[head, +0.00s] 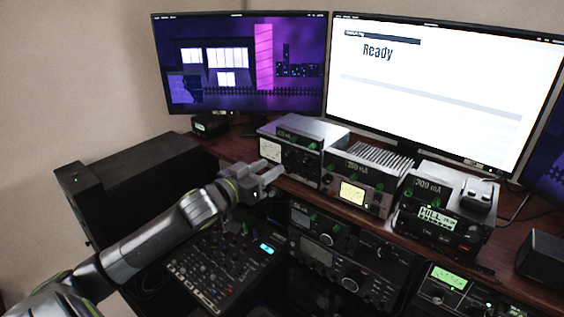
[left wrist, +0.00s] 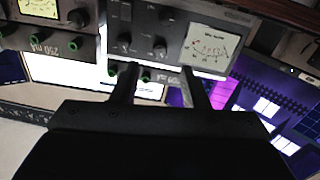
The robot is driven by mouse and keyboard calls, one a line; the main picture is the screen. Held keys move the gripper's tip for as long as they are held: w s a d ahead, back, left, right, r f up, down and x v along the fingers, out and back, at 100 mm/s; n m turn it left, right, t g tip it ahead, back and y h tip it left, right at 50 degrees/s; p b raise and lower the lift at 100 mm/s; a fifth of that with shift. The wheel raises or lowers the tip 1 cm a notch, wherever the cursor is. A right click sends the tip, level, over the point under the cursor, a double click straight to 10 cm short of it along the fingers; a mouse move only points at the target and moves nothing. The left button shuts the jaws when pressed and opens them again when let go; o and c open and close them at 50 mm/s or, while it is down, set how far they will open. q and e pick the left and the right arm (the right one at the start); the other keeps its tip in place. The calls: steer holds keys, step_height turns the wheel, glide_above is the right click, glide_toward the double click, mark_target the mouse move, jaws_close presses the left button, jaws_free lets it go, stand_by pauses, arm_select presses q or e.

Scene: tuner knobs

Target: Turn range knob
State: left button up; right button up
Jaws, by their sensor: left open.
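My left gripper (head: 272,172) is in front of the leftmost tuner box (head: 303,168) on the desk shelf. Its jaws are open and empty in the left wrist view (left wrist: 158,78), where the scene appears upside down. The tuner's front shows there with a white needle meter (left wrist: 210,47), a dark knob (left wrist: 160,48) and another dark knob (left wrist: 125,43). Green knobs (left wrist: 145,76) sit near the fingertips. The labels are too small to tell which knob is the range knob. No contact between fingers and knob can be made out. My right gripper is not in view.
A box with a lit yellow meter (head: 352,193) and a "300 mA" unit (head: 432,205) stand to the right. A mixer panel (head: 225,262) lies below my arm. Monitors (head: 240,65) stand behind; one reads "Ready" (head: 430,90). A black case (head: 145,180) is at left.

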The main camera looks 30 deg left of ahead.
mark_target(288, 157)
arm_select(q)
steer(key=shift+w+d, duration=0.2)
steer(key=shift+w, duration=1.3)
steer(key=shift+w+d, duration=0.2)
steer(key=shift+w, duration=1.25)
jaws_close()
